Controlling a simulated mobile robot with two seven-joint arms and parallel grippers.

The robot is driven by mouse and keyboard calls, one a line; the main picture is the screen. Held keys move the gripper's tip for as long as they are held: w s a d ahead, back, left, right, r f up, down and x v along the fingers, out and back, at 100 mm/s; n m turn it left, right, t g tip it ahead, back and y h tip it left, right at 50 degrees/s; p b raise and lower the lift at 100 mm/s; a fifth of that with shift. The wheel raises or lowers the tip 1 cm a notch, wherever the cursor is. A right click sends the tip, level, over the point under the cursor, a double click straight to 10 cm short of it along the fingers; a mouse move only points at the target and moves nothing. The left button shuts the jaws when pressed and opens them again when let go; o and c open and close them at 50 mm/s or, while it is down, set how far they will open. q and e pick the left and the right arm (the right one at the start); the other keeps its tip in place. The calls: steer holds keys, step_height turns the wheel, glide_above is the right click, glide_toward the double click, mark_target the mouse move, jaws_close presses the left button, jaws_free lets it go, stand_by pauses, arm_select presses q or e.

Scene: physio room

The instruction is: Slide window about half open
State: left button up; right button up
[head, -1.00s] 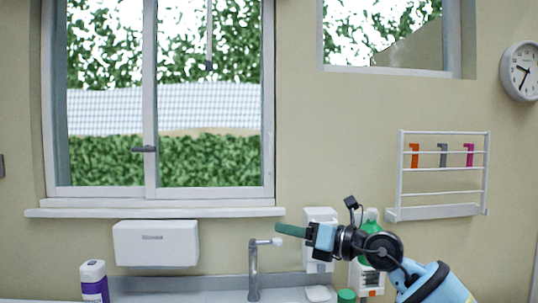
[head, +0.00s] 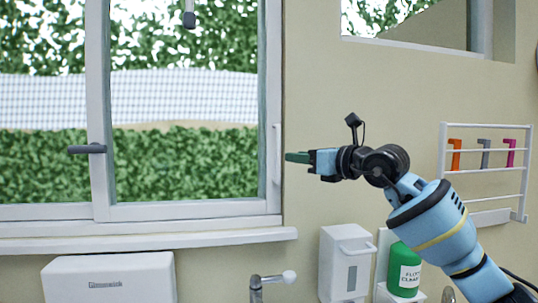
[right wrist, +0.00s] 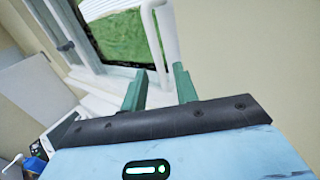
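The window (head: 101,190) has a white frame and two panes side by side. The right pane fills the right half, its edge meeting the right side of the frame, and I see no gap. A dark lever handle (head: 87,149) sits on the middle upright. A white vertical bar handle (head: 277,153) is at the right edge of the right pane; it also shows in the right wrist view (right wrist: 164,40). My right gripper (head: 290,157) points left just right of this bar. Its green fingers (right wrist: 160,86) are apart and empty, with the bar ahead of them. My left gripper is not in view.
A white sill (head: 150,242) runs under the window. Below are a white dispenser (head: 108,279), a tap (head: 270,284), a wall dispenser (head: 345,262) and a green bottle (head: 404,270). A white rack (head: 487,171) hangs at the right. The wall around my gripper is bare.

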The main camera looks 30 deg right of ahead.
mark_target(280, 154)
steer(key=shift+p+x, duration=0.4)
steer(key=shift+x, duration=3.2)
steer(key=shift+s+a+r, duration=0.1)
steer(key=shift+a+r, duration=0.05)
steer(key=shift+a, duration=0.05)
jaws_close()
